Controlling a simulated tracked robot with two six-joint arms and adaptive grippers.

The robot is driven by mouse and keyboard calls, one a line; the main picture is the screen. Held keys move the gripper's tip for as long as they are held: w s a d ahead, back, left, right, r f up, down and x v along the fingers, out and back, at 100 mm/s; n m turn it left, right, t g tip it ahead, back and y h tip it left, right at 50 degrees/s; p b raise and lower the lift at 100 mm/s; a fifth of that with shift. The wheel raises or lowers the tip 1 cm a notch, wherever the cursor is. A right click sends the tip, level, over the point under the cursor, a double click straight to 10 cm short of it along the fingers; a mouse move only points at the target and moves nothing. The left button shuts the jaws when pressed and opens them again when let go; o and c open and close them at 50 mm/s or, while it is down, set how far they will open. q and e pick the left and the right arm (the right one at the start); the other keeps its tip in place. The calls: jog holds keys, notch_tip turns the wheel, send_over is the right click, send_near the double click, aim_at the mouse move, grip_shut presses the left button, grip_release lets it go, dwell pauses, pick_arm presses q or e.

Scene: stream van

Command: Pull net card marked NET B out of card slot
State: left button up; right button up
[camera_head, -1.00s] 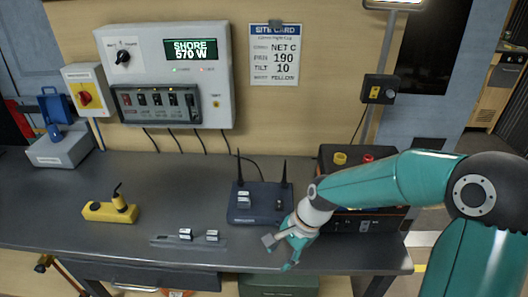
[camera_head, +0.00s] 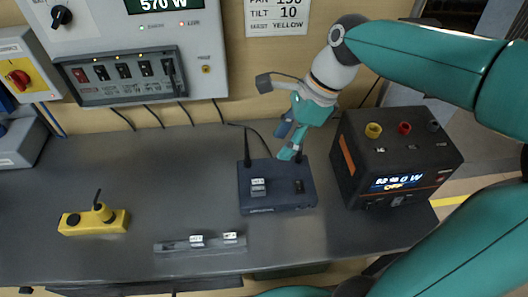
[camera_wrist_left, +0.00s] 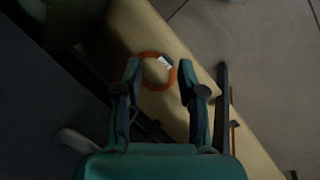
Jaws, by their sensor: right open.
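A dark blue router-like box (camera_head: 278,206) with two antennas stands on the bench in the head view. A card with a white label (camera_head: 258,187) sits in its top at the left; a dark opening (camera_head: 299,186) is to the right. Two similar cards (camera_head: 196,240) (camera_head: 230,238) stand in a grey rail (camera_head: 177,248) in front. Their labels are too small to read, so I cannot tell which is NET B. My right gripper (camera_head: 287,140) is open and empty, above the box's back edge. My left gripper (camera_wrist_left: 160,82) is open and empty in the left wrist view.
A black power unit (camera_head: 395,160) stands right of the box. A yellow device (camera_head: 94,221) is on the left of the bench. A wall panel (camera_head: 126,76) and site card (camera_head: 278,14) are behind. An orange ring (camera_wrist_left: 158,72) with a white tag lies beyond my left fingers.

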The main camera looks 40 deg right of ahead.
aim_at(260, 182)
jog(key=b+x, duration=0.1)
jog(key=x, duration=1.5)
jog(key=shift+s+b, duration=0.1)
jog(key=shift+b, duration=0.2)
jog(key=shift+s, duration=0.1)
grip_shut()
